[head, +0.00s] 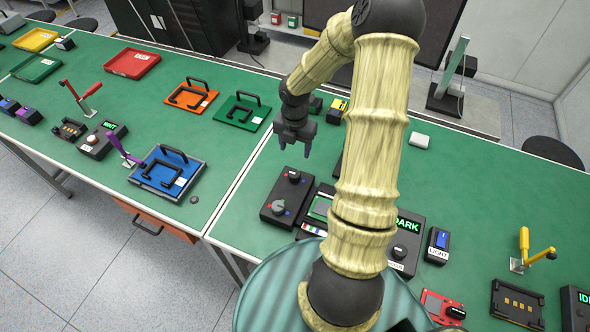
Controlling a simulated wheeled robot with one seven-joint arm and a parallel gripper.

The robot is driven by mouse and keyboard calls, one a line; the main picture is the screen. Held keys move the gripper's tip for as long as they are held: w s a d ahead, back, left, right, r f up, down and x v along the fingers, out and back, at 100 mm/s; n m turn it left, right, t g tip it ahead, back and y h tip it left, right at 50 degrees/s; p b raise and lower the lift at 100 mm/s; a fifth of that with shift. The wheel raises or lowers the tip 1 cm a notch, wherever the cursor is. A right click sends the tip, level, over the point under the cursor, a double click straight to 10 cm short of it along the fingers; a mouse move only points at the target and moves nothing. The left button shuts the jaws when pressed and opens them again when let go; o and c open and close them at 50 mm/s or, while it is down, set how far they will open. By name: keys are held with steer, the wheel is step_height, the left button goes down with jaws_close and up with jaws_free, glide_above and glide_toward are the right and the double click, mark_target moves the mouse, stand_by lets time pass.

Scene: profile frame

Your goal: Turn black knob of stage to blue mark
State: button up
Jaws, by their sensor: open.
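A dark box (268,213) with two knobs lies on the green table, left of my arm's base; I take it for the stage. Its black knob (293,175) is at the far end, and a grey knob (278,207) is at the near end. Small red and blue marks show around the knobs. Which mark the black knob points to is too small to tell. My gripper (294,152) is open and empty, pointing down. In the picture it appears just above the black knob, apart from it.
A device with a greenish screen (320,207) sits right beside the box, partly hidden by my arm. A box with a lit "DARK" sign (405,245) stands to the right. A blue tray with handles (167,171) lies to the left. Bare green tabletop lies left of the box.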

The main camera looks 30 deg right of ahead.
mark_target(295, 172)
step_height(295, 172, down, 12)
steer(key=shift+f+p, duration=0.1)
steer(key=shift+p, duration=0.25)
steer(key=c, duration=1)
